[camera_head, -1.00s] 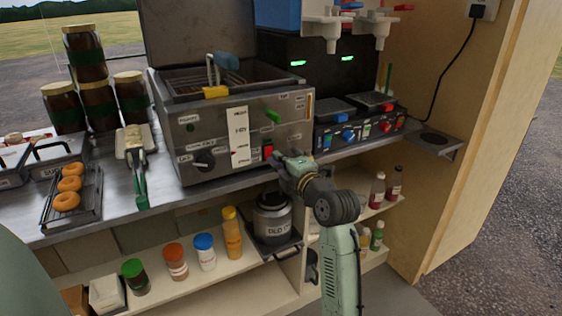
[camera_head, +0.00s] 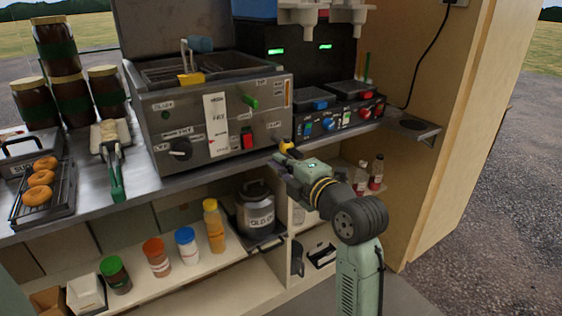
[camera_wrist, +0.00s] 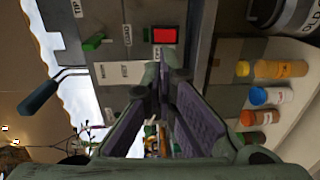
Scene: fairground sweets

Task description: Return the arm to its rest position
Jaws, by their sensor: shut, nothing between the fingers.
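My gripper (camera_head: 284,167) is in front of the counter's front edge, a little below and right of the fryer's red switch. Its fingers also show in the wrist view (camera_wrist: 163,75), close together with nothing between them. My green arm reaches up from the lower right of the head view. The fryer (camera_head: 215,115) stands on the counter, with its red switch (camera_head: 247,138), green lever (camera_head: 250,101) and black knob (camera_head: 179,149) on the front. The red switch also shows in the wrist view (camera_wrist: 164,35), just beyond the fingertips.
The metal counter (camera_head: 146,180) runs beneath the fryer. A rack of doughnuts (camera_head: 20,213) and dark jars (camera_head: 70,100) are at left. Below, a shelf holds bottles (camera_head: 213,225) and an oil pot (camera_head: 256,208). A wooden side wall (camera_head: 445,120) stands at right.

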